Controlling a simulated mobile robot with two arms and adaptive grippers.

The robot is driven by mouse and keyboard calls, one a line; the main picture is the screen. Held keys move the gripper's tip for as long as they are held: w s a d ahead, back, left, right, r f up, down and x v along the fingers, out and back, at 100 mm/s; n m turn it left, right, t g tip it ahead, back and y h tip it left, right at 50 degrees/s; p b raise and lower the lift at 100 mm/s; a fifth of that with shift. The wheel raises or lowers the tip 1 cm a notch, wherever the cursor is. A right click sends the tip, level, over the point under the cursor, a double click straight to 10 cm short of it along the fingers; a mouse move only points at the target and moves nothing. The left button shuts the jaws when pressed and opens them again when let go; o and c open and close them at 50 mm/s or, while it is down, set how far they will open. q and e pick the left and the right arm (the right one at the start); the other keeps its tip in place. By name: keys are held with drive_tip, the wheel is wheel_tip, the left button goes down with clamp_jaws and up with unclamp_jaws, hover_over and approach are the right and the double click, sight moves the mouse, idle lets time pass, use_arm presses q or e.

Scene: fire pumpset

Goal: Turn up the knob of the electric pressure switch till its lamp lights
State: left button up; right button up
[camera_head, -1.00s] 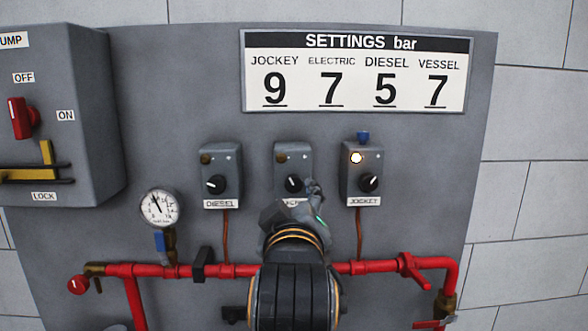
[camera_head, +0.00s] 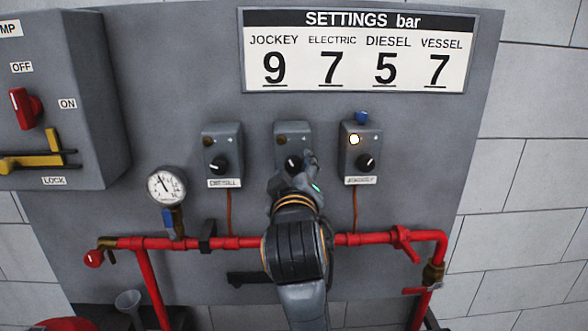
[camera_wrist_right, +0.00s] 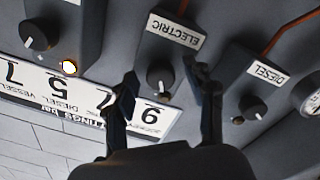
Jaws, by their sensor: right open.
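The electric pressure switch (camera_head: 292,136) is the middle of three grey boxes on the panel. Its black knob (camera_head: 293,163) has a white pointer mark, and its brownish lamp (camera_head: 282,140) is unlit. In the right wrist view, which is upside down, the ELECTRIC label (camera_wrist_right: 175,31) and the knob (camera_wrist_right: 160,79) show. My right gripper (camera_head: 294,174) is in front of the lower part of this box. Its open fingers (camera_wrist_right: 161,82) stand either side of the knob, with gaps visible; contact cannot be made out. It covers the switch's label in the head view. My left gripper is out of view.
The diesel switch (camera_head: 223,142) is on the left, unlit. The jockey switch (camera_head: 361,140) is on the right, its lamp (camera_head: 354,140) lit. A settings board (camera_head: 358,50) gives ELECTRIC 7. A gauge (camera_head: 166,187) and red pipe (camera_head: 370,239) are below.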

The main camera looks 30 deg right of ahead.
clamp_jaws()
drive_tip(key=shift+m+p, duration=0.3)
drive_tip(key=shift+m, duration=0.2)
unclamp_jaws()
wheel_tip(320, 180, up, 10)
idle(0.4)
idle(0.5)
